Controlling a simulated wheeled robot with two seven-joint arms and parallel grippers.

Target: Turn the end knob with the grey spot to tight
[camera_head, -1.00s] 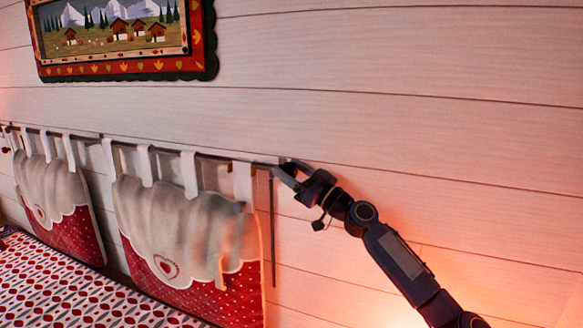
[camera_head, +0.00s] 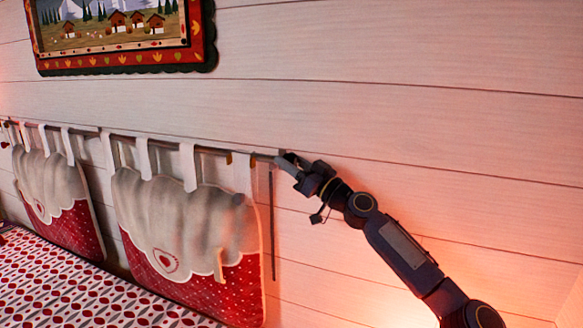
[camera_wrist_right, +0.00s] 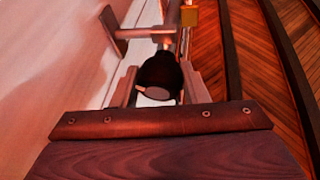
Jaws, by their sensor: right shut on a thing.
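The end knob (camera_wrist_right: 160,75) is dark and rounded and sits at the near end of the rod in the right wrist view. My left gripper is not in view.
Two red and cream cushions (camera_head: 190,225) hang from the rod by white tabs above a patterned bed (camera_head: 70,290). A bracket (camera_wrist_right: 135,33) holds the rod by the plank wall (camera_head: 400,130). A framed picture (camera_head: 125,65) hangs above. Wooden floor (camera_wrist_right: 220,60) shows on the right.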

